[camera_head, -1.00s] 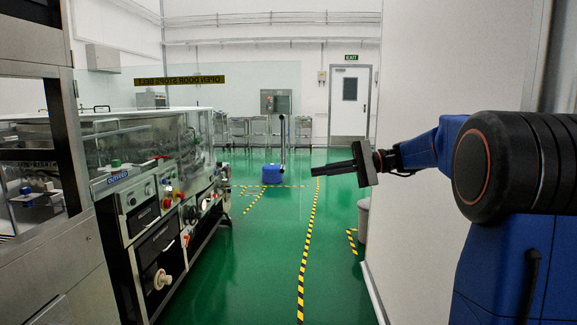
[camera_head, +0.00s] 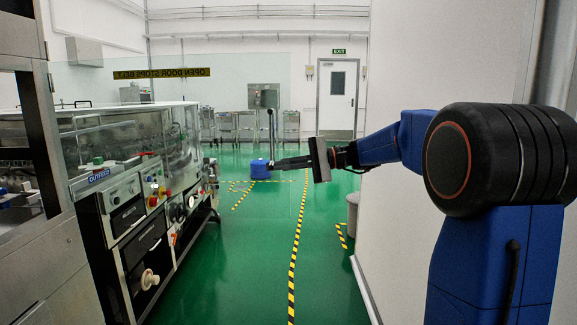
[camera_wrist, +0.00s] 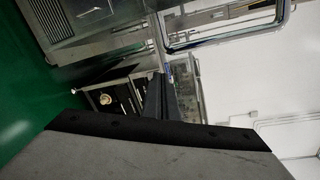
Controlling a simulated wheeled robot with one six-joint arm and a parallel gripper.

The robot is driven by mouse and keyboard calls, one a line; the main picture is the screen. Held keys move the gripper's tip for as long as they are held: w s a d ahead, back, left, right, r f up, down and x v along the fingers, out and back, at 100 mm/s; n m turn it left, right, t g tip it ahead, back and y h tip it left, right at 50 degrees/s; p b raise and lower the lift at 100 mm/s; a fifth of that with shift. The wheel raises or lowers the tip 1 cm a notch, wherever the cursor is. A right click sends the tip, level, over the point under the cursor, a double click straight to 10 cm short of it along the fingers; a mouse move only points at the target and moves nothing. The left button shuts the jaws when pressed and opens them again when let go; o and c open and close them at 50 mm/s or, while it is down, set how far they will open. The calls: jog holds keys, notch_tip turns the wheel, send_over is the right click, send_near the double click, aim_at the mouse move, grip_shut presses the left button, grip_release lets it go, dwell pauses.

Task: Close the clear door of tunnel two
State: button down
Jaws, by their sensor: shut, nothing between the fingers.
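The clear door (camera_head: 235,100) stands open as a large see-through panel across the aisle, with a yellow and black strip (camera_head: 160,73) along its upper part. A dark upright bar (camera_head: 271,125), which looks like its handle, stands near its right edge. My gripper (camera_head: 277,164) is shut and empty, its fingers pointing left. The fingertips appear close to the bar's lower end in the head view; whether they touch the door cannot be told. In the wrist view the dark fingers (camera_wrist: 160,98) point away from the camera. I cannot make out the tunnel's number.
The machine with knobs and drawers (camera_head: 145,215) lines the left side. A white wall (camera_head: 440,60) is close on the right, with a grey bin (camera_head: 352,212) beside it. The green floor between is clear.

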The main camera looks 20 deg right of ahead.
aim_at(281, 163)
jog(key=shift+s+r, duration=0.35)
jog(key=shift+s, duration=0.4)
jog(key=shift+s+r, duration=0.35)
jog(key=shift+s, duration=0.35)
jog(key=shift+s, duration=0.15)
